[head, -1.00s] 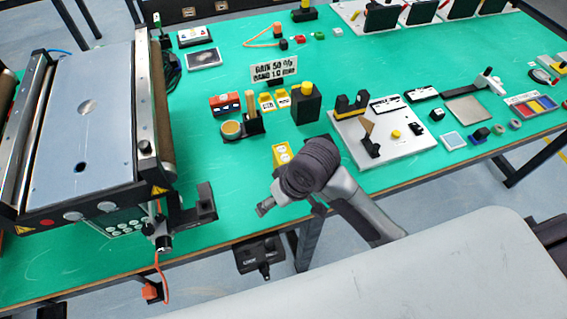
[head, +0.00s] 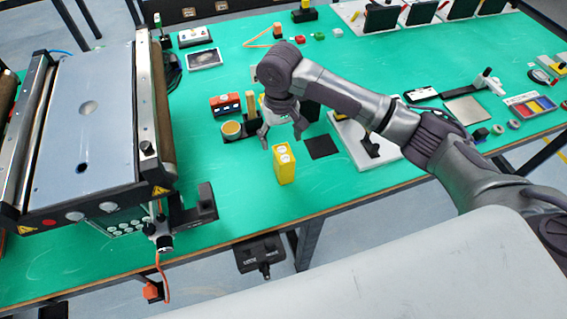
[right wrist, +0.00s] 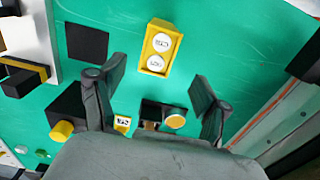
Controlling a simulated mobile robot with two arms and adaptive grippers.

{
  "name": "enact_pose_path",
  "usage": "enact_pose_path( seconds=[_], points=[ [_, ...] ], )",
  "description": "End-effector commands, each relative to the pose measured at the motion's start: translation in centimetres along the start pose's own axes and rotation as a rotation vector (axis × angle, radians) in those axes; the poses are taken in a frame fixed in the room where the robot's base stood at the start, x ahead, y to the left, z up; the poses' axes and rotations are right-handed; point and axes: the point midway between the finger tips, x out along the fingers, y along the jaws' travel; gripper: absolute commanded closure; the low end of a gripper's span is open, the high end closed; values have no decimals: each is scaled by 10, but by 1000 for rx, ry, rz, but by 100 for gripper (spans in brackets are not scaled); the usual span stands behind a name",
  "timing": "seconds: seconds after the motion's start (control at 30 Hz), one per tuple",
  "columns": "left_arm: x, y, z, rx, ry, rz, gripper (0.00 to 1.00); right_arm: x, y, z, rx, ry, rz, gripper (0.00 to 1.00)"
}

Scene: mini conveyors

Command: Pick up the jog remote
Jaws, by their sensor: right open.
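The jog remote, which I take to be the yellow box with two round white buttons (head: 284,168), stands on the green table near its front edge. It also shows in the right wrist view, just beyond the fingertips (right wrist: 159,47). My right gripper (head: 281,133) is open and empty, above and slightly behind the remote in the head view. Its two fingers are spread apart in the right wrist view (right wrist: 158,82), with the remote ahead of the gap. I see no contact between them. My left gripper is not in view.
A roller conveyor (head: 105,110) stands at the left. A black square (head: 322,147) and a light plate with fixtures (head: 365,156) lie to the right. The table in front of the remote is clear.

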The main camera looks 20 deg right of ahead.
Motion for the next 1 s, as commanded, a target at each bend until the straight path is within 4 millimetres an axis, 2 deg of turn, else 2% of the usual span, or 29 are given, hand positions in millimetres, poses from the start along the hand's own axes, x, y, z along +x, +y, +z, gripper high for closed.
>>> enact_pose_path(
  seconds=[0.1, 0.2, 0.43, 0.6, 0.7, 1.0],
  points=[
    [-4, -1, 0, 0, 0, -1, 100, 23, 0, 1, 0, -2, 1, 25],
    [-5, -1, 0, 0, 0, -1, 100, 37, 0, 0, -1, 0, 0, 25],
    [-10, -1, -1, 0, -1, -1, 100, 52, 1, 2, -2, 0, 1, 25],
    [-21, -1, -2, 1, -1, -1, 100, 76, 5, 8, -2, -1, 2, 25],
    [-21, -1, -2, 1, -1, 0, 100, 91, 4, 8, -3, 0, 1, 25],
    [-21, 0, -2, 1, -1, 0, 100, 98, 4, 7, -4, 3, -1, 25]
  ],
)
